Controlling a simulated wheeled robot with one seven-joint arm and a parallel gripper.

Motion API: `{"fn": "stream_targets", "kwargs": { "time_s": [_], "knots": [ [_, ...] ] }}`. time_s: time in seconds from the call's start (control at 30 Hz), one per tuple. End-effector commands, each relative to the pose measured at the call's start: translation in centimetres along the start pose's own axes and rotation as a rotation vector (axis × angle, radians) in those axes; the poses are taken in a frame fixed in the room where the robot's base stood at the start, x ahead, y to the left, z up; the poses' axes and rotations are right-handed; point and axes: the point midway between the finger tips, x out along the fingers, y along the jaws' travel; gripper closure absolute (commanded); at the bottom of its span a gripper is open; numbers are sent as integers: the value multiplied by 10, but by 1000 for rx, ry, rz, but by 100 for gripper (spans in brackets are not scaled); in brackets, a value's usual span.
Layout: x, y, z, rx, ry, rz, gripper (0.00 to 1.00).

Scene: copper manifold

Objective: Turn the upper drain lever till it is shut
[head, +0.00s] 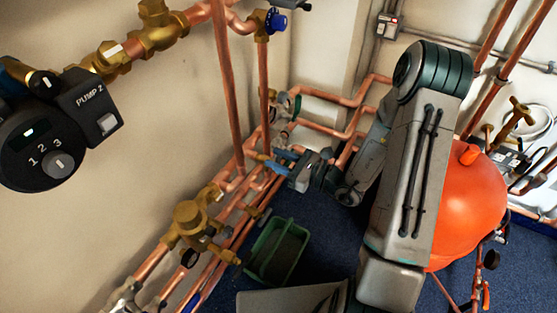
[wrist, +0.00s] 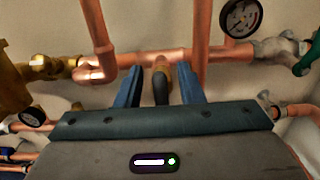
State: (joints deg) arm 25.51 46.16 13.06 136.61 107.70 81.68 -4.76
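My gripper (wrist: 160,69) has two blue fingers that stand apart in the wrist view. Between them is a small brass drain fitting with a dark lever (wrist: 161,90), just below a horizontal copper pipe (wrist: 150,57). Gaps show on both sides of the lever, so the fingers do not appear to clamp it. In the head view my gripper (head: 276,160) reaches left to the copper pipes near the corner. The lever is too small and covered there to make out. I cannot tell its exact angle.
A round gauge (wrist: 240,18) sits above right of the fingers. A vertical copper pipe (wrist: 200,45) passes close to the right finger. A green crate (head: 278,252) stands on the blue floor below. An orange-red vessel (head: 470,205) stands beside my arm. A pump (head: 45,150) is at far left.

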Motion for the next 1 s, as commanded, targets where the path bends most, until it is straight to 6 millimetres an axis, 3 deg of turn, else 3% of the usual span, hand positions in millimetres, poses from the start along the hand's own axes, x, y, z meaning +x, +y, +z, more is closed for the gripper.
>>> {"fn": "stream_targets", "kwargs": {
  "time_s": [0.3, 0.43, 0.77, 1.0],
  "knots": [
    [3, 0, 0, 0, 0, 1, 66],
    [3, 0, 0, 0, 0, 1, 99],
    [3, 0, 1, 18, 0, 0, 100],
    [3, -3, 3, 122, 1, 0, 100]
  ]
}}
